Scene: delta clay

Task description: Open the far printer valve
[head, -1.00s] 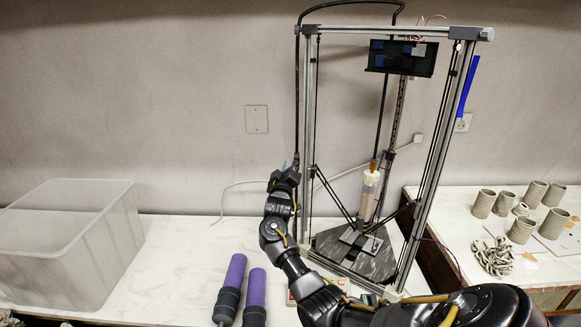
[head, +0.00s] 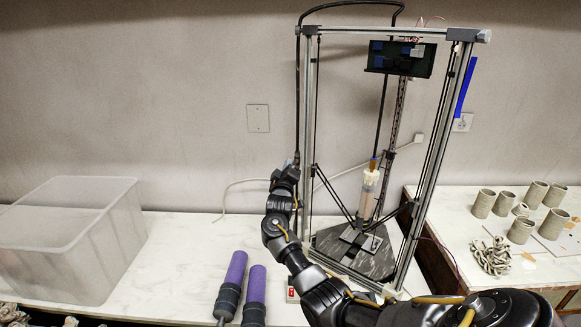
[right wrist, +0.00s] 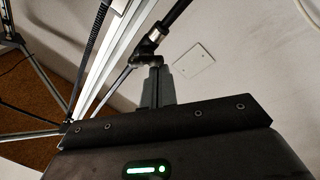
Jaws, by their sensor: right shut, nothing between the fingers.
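The clay printer (head: 308,110) is a tall metal frame on the table, with a syringe-like extruder (head: 369,190) inside. A black hose (head: 297,100) runs down its left post. In the right wrist view the hose (right wrist: 178,14) ends in a dark fitting (right wrist: 148,46), which looks like the valve; its handle position cannot be told. My right gripper (head: 291,166) is at the hose's lower end by the left post. It also shows in the right wrist view (right wrist: 157,72), shut and empty, with its tips close to the fitting; contact cannot be told. My left gripper is out of view.
A translucent bin (head: 75,240) stands at left. Two purple-and-black cylinders (head: 235,270) lie in front of the printer, near a small red switch (head: 291,293). Several clay cups (head: 521,229) stand on the right table. White tabletop between bin and printer is partly clear.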

